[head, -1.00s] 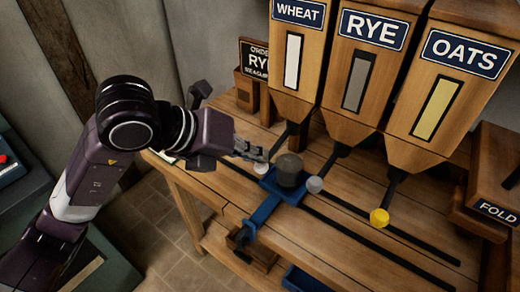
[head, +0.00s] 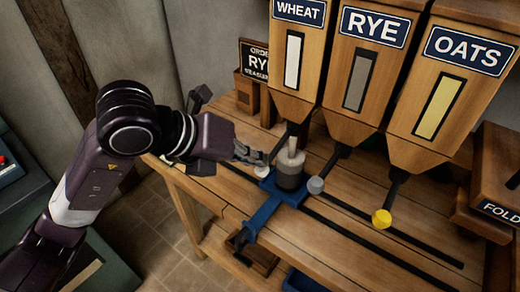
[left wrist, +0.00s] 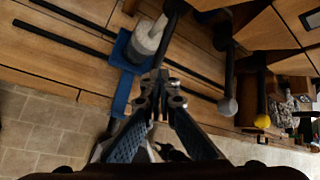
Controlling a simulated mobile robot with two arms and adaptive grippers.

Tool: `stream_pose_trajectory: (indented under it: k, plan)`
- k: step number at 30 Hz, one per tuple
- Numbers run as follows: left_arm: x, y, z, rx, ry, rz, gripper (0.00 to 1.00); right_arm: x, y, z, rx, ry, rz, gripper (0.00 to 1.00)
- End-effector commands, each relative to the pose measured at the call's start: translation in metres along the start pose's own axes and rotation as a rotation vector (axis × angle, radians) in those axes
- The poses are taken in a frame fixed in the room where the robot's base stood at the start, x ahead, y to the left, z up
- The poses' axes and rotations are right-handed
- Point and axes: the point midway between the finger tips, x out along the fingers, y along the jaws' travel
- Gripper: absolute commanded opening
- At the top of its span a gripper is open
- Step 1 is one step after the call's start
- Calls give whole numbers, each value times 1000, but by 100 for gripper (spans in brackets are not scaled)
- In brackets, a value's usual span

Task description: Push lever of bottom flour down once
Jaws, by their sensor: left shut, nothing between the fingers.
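Three wooden hoppers read WHEAT (head: 285,60), RYE (head: 352,88) and OATS (head: 440,100). Their levers end in a white knob (head: 262,173), a grey knob (head: 315,185) and a yellow knob (head: 381,219). My left gripper (head: 258,157) is shut and empty, just above the white knob of the wheat lever; contact cannot be told. In the left wrist view my gripper (left wrist: 160,82) is beside the cup (left wrist: 140,45). My right gripper is out of view.
An order sign (head: 254,60) reads RYE; its small print is blurred. Dark rails (head: 380,254) cross the wooden bench. The bench front is mostly clear.

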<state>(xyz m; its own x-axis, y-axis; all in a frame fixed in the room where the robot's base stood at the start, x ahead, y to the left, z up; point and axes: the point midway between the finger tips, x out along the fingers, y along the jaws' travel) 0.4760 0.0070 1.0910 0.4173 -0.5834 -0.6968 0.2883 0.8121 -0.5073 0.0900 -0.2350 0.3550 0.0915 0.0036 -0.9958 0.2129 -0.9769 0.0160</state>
Motion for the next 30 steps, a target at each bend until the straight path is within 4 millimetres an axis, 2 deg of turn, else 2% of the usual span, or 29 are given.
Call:
stream_pose_trajectory:
  k: [14,30]
  plan:
    - [-1,0,0,0,1,1,0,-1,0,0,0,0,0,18]
    - [-23,-16,17,0,1,1,0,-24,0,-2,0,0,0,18]
